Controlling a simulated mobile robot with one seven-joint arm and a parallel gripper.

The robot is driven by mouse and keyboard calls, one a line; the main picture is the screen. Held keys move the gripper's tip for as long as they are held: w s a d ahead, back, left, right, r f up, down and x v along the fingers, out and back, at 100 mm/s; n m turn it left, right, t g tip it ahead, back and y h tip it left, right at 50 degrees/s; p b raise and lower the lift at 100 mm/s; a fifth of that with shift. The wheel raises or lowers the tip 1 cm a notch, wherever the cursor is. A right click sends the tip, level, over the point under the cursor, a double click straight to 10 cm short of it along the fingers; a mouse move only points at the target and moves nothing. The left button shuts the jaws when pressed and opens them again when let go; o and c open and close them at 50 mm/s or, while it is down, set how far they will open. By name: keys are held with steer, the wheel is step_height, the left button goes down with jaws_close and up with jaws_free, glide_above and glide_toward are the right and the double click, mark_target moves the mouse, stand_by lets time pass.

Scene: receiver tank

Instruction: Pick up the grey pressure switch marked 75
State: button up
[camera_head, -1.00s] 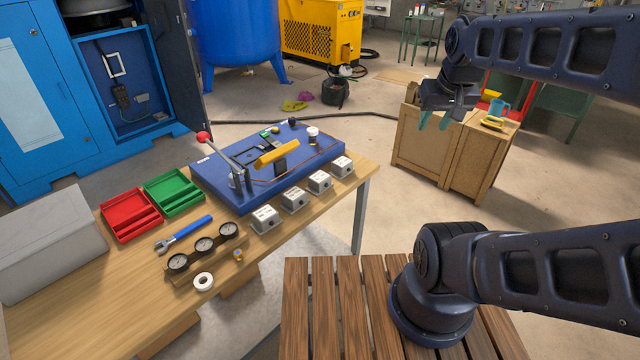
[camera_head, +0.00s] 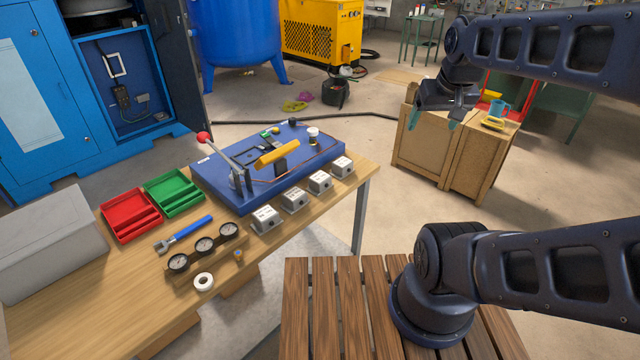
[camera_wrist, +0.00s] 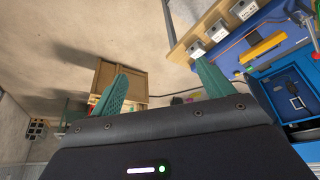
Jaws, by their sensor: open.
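Several grey box-shaped pressure switches stand in a row along the front of the blue board on the wooden bench. In the head view they run from the near one (camera_head: 265,219) through two middle ones (camera_head: 294,200) and (camera_head: 320,181) to the far one (camera_head: 342,167). Their labels are too small to read, so I cannot tell which is marked 75. My gripper (camera_head: 432,121) is open and empty, in the air right of the bench, well apart from the switches. In the wrist view, the green fingers of my gripper (camera_wrist: 160,88) are spread, with switches (camera_wrist: 197,50) at the upper right.
The bench (camera_head: 130,290) also holds a blue board (camera_head: 215,190) with a red-knobbed lever, a red tray (camera_head: 130,215), a green tray (camera_head: 173,190), a gauge block (camera_head: 205,248), a blue-handled wrench (camera_head: 185,232) and a tape roll (camera_head: 203,282). A wooden crate (camera_head: 425,150) stands below my gripper.

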steer(key=w+a+f+n+g, duration=0.1)
steer(key=w+a+n, duration=0.1)
steer(key=w+n, duration=0.25)
steer(key=w+a+f+n, duration=0.2)
steer(key=w+a+n, duration=0.1)
steer(key=w, duration=0.3)
steer(key=n+g, duration=0.4)
steer(key=n, duration=1.5)
glide_above(320, 176)
steer(key=f, duration=2.4)
steer(key=shift+s+d+f, duration=0.15)
steer(key=shift+d+f, duration=0.1)
steer(key=shift+d, duration=0.1)
steer(key=shift+n, duration=0.25)
steer(key=shift+a+f, duration=0.2)
steer(key=shift+f, duration=2.55)
steer(key=shift+a+f, duration=0.15)
steer(key=shift+f, duration=2.6)
steer(key=c, duration=1.3)
